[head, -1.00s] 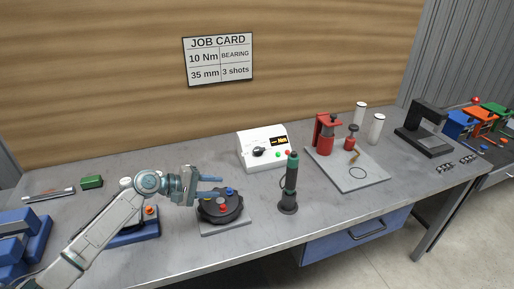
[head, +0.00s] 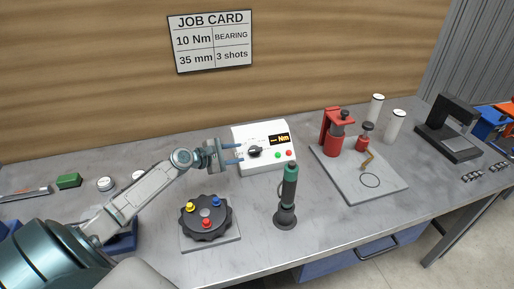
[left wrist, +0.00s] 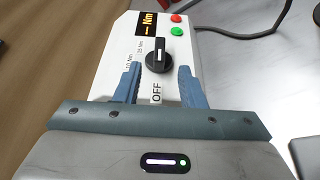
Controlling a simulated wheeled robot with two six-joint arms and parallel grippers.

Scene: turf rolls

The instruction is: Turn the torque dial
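The torque dial (head: 254,151) is a black knob on the sloped face of a white control box (head: 262,166). In the left wrist view the dial (left wrist: 158,55) has a white mark, with "OFF" and Nm labels around it. The box's display (head: 279,139) reads "-- Nm" in orange. My left gripper (head: 238,154) is open, its blue fingers pointing at the dial from the left. In the left wrist view the dial lies just beyond and between the two fingertips (left wrist: 161,70), with no clear contact. My right gripper is not in view.
A green-and-black screwdriver (head: 288,195) stands upright in front of the box. A black round fixture (head: 206,217) with coloured knobs sits below my left arm. A red press (head: 333,133) stands on a grey plate to the right. A job card (head: 212,40) reads 10 Nm.

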